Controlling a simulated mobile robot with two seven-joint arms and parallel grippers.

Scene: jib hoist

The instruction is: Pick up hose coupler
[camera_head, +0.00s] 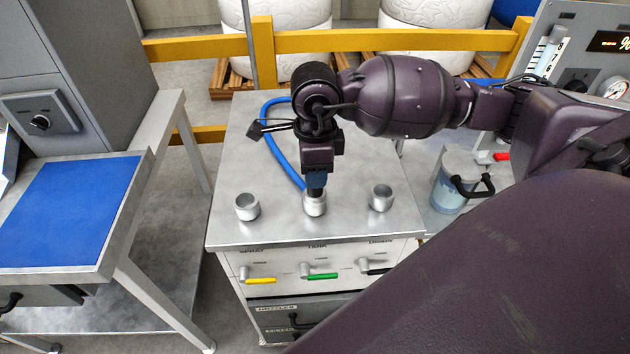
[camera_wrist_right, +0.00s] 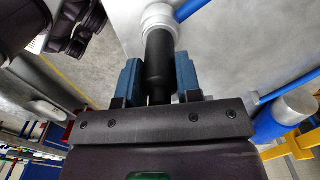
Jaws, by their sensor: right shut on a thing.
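My right gripper (camera_head: 316,182) points down over the middle port (camera_head: 315,206) of the metal cabinet top. In the right wrist view its two blue fingers (camera_wrist_right: 158,80) are shut on the black hose coupler (camera_wrist_right: 158,65), one on each side. The coupler's far end meets the pale round port (camera_wrist_right: 160,18); I cannot tell how deep it sits in it. In the head view the fingers hide most of the coupler. A blue hose (camera_head: 283,155) curves behind my wrist down toward it. My left gripper is not in view.
Two more ports, left (camera_head: 247,207) and right (camera_head: 381,198), stand beside the middle one. Yellow (camera_head: 262,281), green (camera_head: 321,276) and black handles line the cabinet front. A blue-topped table (camera_head: 70,210) is at left. A clear bucket (camera_head: 450,190) stands at right, near my arm.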

